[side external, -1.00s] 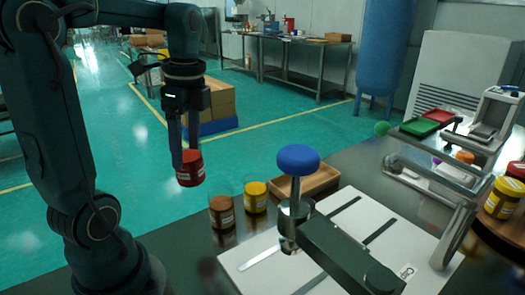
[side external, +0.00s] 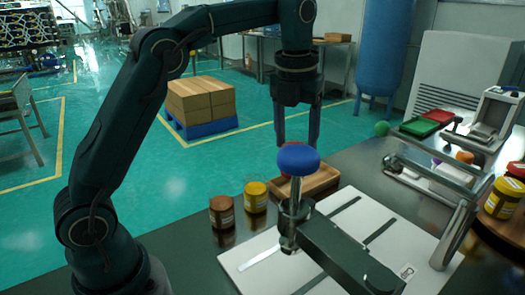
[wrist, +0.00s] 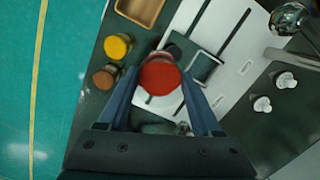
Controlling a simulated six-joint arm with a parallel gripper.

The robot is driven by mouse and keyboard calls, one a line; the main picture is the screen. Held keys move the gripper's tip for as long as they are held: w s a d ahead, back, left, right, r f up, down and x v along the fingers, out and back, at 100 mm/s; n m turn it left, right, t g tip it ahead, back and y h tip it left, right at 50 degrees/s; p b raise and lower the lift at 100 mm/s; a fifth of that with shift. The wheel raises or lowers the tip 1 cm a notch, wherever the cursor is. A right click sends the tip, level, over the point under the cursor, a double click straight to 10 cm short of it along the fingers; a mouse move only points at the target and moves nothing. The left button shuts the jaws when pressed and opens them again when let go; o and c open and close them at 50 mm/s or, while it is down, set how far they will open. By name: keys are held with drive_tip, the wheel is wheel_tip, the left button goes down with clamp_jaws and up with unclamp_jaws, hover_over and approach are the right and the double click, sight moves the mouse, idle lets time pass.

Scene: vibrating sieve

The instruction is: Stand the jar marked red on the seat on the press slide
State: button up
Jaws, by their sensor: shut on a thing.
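My gripper (wrist: 163,100) is shut on the red jar (wrist: 160,77), whose round red top shows between the two fingers in the wrist view. In the side view my gripper (side external: 298,135) points down behind the blue knob (side external: 298,159). The knob hides most of the jar there; only a bit of red shows beside it. The jar is held over the work table, near the white slotted plate (side external: 345,222). The plate also shows in the wrist view (wrist: 232,22). I cannot make out the press slide's seat for certain.
A brown jar (side external: 222,212) and a yellow jar (side external: 255,197) stand left of the plate. A wooden tray (side external: 326,180) lies behind the knob. The knob's metal post and dark arm (side external: 345,258) rise in front. Metal frames and another yellow jar (side external: 503,198) stand at right.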

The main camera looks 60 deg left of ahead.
drive_tip(key=shift+w+d+f, duration=0.35)
drive_tip(key=shift+d+f, duration=1.55)
drive_tip(key=shift+d, duration=0.1)
drive_tip(key=shift+w+d+f, duration=0.35)
drive_tip(key=shift+d+f, duration=1.5)
drive_tip(key=shift+d, duration=0.15)
drive_tip(key=shift+w+d+f, duration=0.35)
drive_tip(key=shift+d+f, duration=1.55)
drive_tip(key=shift+d, duration=0.1)
drive_tip(key=shift+f, duration=0.15)
drive_tip(key=o, duration=1.4)
drive_tip(key=shift+c, duration=0.2)
